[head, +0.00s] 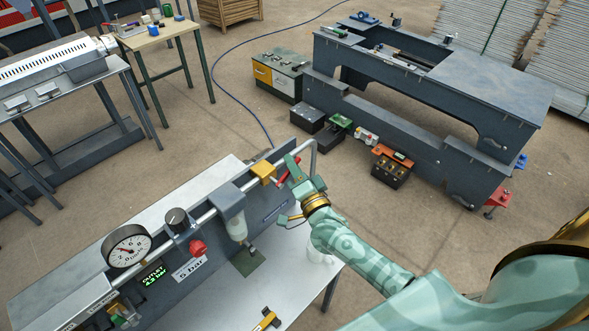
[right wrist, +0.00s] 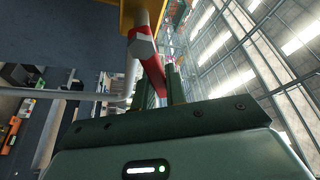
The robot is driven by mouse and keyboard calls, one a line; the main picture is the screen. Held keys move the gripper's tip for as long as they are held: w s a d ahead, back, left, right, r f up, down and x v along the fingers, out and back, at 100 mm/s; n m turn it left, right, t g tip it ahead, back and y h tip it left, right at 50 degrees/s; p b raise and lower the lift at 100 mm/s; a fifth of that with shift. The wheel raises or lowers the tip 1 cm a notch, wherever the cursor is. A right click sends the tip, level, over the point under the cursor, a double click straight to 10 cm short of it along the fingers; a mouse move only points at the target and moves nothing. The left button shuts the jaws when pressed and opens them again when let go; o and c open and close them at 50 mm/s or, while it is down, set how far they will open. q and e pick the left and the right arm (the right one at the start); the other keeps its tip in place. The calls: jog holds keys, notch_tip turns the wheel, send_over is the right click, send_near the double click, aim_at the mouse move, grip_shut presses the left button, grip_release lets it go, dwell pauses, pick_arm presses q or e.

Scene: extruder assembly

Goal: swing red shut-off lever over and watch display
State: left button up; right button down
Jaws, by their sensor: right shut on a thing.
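The red shut-off lever (head: 284,183) sits beside the yellow valve body (head: 263,172) on the pipe of the panel. My right gripper (head: 291,172) is shut on the red lever. In the right wrist view the lever (right wrist: 152,72) runs down between the two green fingers (right wrist: 160,90), below a pale hex nut. The fingers partly hide the lever's far end. The display (head: 153,277) is lit green and reads OUTLET with a bar value that looks like 4.3. My left gripper is not in view.
A round dial gauge (head: 127,246), a black knob (head: 177,219) and a red knob (head: 198,248) sit along the panel. A "5 bar" plate (head: 190,269) is on its front. A yellow-handled tool (head: 267,319) lies on the bench's front.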

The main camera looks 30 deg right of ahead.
aim_at(279, 183)
jog(key=n+y, duration=0.1)
jog(key=n, duration=0.1)
jog(key=a+r+n+t+y, duration=0.1)
jog(key=n, duration=0.1)
jog(key=r+n+y+b, duration=0.1)
jog(key=n, duration=0.2)
jog(key=shift+s+a, duration=0.35)
jog(key=shift+a, duration=0.05)
jog(key=n, duration=0.1)
jog(key=a+n+y, duration=0.1)
jog(key=n, duration=0.1)
jog(key=n+y, duration=0.1)
jog(key=shift+s+a+r+n+t, duration=0.2)
jog(key=shift+s+r+n+t, duration=0.1)
jog(key=shift+n, duration=0.1)
jog(key=shift+s+a+r+n+y+b, duration=0.1)
jog(key=shift+a+n+y+b, duration=0.25)
jog(key=shift+n+y, duration=0.55)
jog(key=shift+s+a+n+y+b, duration=0.15)
jog(key=shift+a+n+y, duration=0.3)
jog(key=shift+n, duration=0.95)
jog(key=shift+g, duration=0.4)
jog(key=c, duration=1.4)
grip_release()
jog(key=shift+c, duration=0.2)
jog(key=b+v, duration=0.3)
jog(key=v, duration=1.3)
jog(key=shift+f, duration=0.2)
